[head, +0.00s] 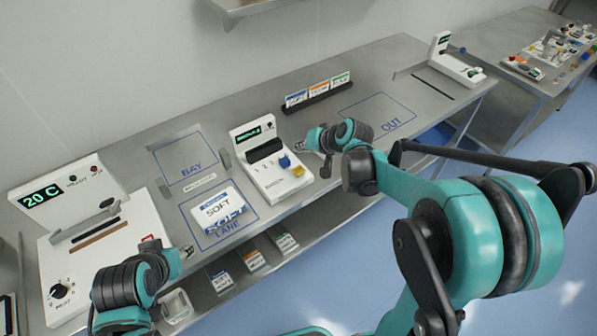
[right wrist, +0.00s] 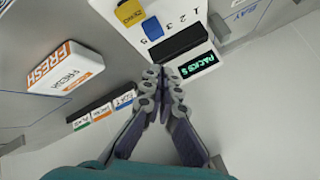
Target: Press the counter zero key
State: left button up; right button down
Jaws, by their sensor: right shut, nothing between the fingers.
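In the right wrist view the yellow key (right wrist: 130,13) is at the top edge, partly cut off, with small print. The display (right wrist: 198,67) there reads PACKS with a digit after it. My right gripper (head: 299,148) is shut and empty, near the counter's right side and apart from the yellow key. My left gripper (head: 188,252) is near the LANE mat; its fingers are too small to judge.
A white SOFT pack (head: 219,208) lies on the LANE area, left of the counter. A card rack (head: 318,97) stands behind. A white machine (head: 100,244) with a 20 C display is at left. An orange-and-white FRESH pack (right wrist: 66,68) shows in the right wrist view.

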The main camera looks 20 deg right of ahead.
aim_at(297, 167)
notch_tip(297, 167, down, 7)
jog(key=b, duration=0.4)
jog(key=shift+r+b, duration=0.1)
jog(key=shift+b, duration=0.3)
dwell(0.9)
jog(key=shift+f+b, duration=0.3)
jog(key=shift+f, duration=0.05)
jog(key=shift+f+b, duration=0.7)
jog(key=shift+f, duration=0.15)
dwell(0.7)
jog(key=shift+r, duration=0.1)
jog(key=shift+r+p, duration=1.05)
jog(key=shift+r, duration=0.15)
notch_tip(297, 167, up, 5)
jog(key=p, duration=0.4)
